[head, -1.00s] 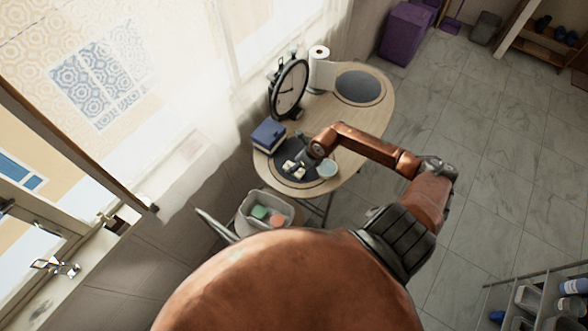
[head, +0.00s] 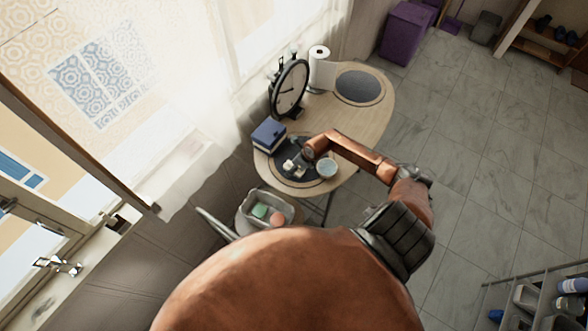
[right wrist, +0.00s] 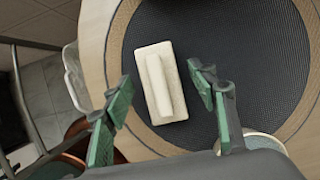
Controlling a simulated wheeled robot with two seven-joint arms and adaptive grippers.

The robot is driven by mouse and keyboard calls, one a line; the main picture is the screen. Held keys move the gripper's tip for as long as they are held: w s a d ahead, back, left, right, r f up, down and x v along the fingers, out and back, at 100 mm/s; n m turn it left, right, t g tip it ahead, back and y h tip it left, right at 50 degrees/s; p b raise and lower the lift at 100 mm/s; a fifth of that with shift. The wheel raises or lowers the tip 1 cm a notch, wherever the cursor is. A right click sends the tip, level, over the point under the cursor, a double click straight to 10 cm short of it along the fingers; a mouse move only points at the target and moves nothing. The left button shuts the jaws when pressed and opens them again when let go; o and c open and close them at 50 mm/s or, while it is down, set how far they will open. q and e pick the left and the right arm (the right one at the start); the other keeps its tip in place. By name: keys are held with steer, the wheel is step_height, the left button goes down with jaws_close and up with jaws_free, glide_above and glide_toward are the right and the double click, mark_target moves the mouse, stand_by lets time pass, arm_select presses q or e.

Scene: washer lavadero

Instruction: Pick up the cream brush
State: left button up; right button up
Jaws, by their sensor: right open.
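The cream brush (right wrist: 160,84) lies on a round dark placemat (right wrist: 240,40) in the right wrist view, its raised handle facing up. My right gripper (right wrist: 160,76) is open, with one green-padded finger on each side of the brush and a gap on both sides. In the head view my right gripper (head: 296,163) is over the near placemat on the table (head: 350,125). There the brush is small and partly covered by the gripper, so I cannot make it out clearly. My left gripper is not in view.
A light blue bowl (head: 327,169) stands just right of the gripper. A blue box (head: 269,133), a black clock (head: 290,88) and a paper roll (head: 320,68) stand farther back. A bin (head: 264,208) with sponge-like things is below the table's near edge.

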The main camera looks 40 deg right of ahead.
steer(key=shift+c, duration=0.5)
steer(key=c, duration=1.2)
steer(key=shift+o, duration=0.2)
steer(key=shift+r, duration=0.1)
steer(key=shift+d+r, duration=0.1)
steer(key=shift+r, duration=0.5)
steer(key=s+a+r+b, duration=0.2)
steer(key=s+a+r, duration=0.3)
steer(key=s+r, duration=0.6)
steer(key=shift+s+a+r, duration=0.2)
steer(key=shift+s+r, duration=0.1)
steer(key=shift+s, duration=0.7)
steer(key=o, duration=0.6)
steer(key=c, duration=0.4)
